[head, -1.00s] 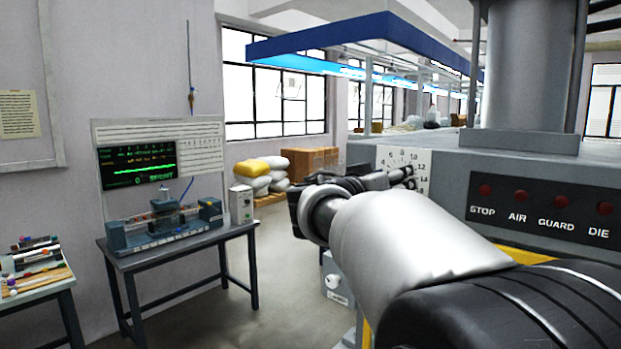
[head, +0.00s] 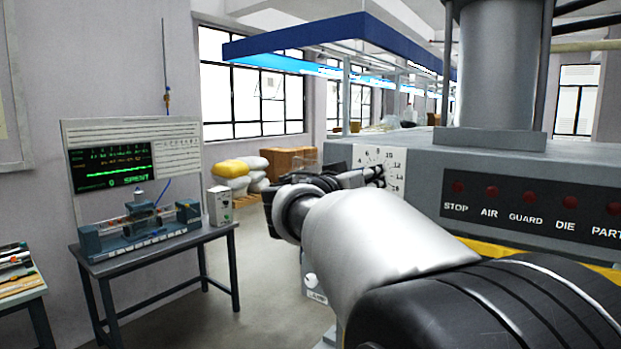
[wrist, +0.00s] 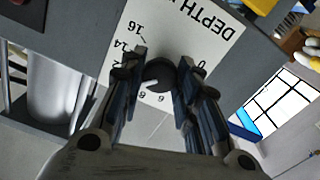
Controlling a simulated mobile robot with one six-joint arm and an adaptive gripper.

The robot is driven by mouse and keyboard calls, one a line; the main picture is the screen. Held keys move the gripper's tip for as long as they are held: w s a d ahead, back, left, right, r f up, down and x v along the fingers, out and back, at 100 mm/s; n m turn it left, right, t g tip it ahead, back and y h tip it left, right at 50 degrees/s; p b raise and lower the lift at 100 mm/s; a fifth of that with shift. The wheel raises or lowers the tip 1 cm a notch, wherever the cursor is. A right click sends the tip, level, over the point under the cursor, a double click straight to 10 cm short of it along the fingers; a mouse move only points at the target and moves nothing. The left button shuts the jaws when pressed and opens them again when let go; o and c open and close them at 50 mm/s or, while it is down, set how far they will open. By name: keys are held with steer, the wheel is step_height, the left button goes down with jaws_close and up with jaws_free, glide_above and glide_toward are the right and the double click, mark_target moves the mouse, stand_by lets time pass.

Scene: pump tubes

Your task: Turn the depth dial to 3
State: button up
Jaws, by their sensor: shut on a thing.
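The depth dial's white plate (head: 394,158) is on the near face of the grey machine, partly hidden by my gripper (head: 374,174). In the wrist view the plate (wrist: 185,30) appears upside down, with "DEPTH" and numbers around a dark round knob (wrist: 161,74). My gripper (wrist: 160,82) has its two fingers on opposite sides of the knob and is shut on it. A short pale mark on the knob points to the lower left, roughly toward the 8 side. The exact reading cannot be told, since the fingers cover some numbers.
The grey machine (head: 480,165) carries a dark panel (head: 540,208) labelled STOP, AIR, GUARD, DIE, with red lamps. A table (head: 150,260) with a blue apparatus and a green-lit screen (head: 112,167) stands at the left. The floor between is open.

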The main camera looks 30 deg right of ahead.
steer(key=n+p, duration=0.3)
steer(key=n, duration=2)
steer(key=shift+n, duration=0.4)
stand_by(0.3)
steer(key=o, duration=1.1)
